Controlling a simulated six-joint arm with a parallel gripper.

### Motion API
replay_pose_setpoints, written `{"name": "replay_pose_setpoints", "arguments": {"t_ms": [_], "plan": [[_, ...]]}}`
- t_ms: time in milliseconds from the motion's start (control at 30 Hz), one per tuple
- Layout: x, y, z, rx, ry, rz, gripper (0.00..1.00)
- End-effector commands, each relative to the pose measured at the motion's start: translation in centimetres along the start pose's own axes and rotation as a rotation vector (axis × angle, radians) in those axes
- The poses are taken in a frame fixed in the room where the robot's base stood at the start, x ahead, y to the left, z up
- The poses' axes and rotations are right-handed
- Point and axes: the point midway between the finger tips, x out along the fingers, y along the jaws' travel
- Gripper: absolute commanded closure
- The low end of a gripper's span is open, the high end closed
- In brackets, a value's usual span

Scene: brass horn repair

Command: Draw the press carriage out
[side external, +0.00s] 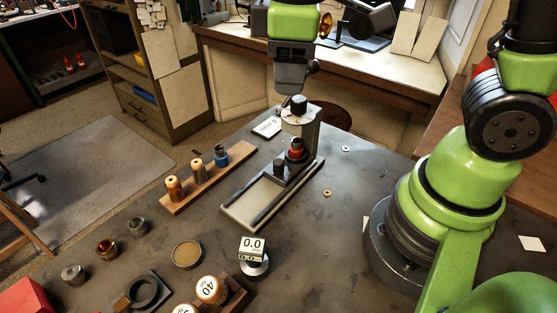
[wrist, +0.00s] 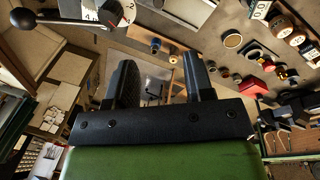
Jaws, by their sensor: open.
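The press (side external: 312,130) stands on the bench in the side view, with a pale upright at the back and a long flat bed (side external: 240,212) running toward the front left. A carriage part with a dark knob (side external: 279,168) sits on the bed, close to the upright. A red and black piece (side external: 296,150) stands beside the knob, near the upright. My gripper (side external: 286,101) hangs above the rear of the press, apart from the carriage. In the wrist view my gripper (wrist: 160,75) is open, with nothing between its two fingers. The carriage is not clear in that view.
A wooden rack (side external: 185,195) with brass and blue parts stands left of the press. A white card (side external: 268,127) lies by the upright. A gauge reading 0.0 (side external: 253,248) and a round dish (side external: 187,254) are in front. A ball-ended lever (wrist: 60,22) shows in the wrist view.

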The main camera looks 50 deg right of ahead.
Motion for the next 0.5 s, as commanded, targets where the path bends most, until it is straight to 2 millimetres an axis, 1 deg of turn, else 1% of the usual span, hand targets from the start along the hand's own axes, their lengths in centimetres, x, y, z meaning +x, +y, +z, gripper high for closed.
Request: {"name": "replay_pose_setpoints", "arguments": {"t_ms": [33, 100, 200, 300, 400, 500], "plan": [[1.7, -0.1, -0.9, -0.105, -0.064, 0.001, 0.52], [3.9, -0.1, -2.0, -0.251, -0.137, 0.006, 0.52], [6.8, -0.2, -3.0, -0.438, -0.232, 0.007, 0.52], [9.2, -0.5, -3.7, -0.584, -0.303, 0.004, 0.52], [10.8, -0.7, -4.0, -0.678, -0.348, 0.0, 0.52], [11.6, -0.8, -4.1, -0.723, -0.371, -0.003, 0.52]]}}
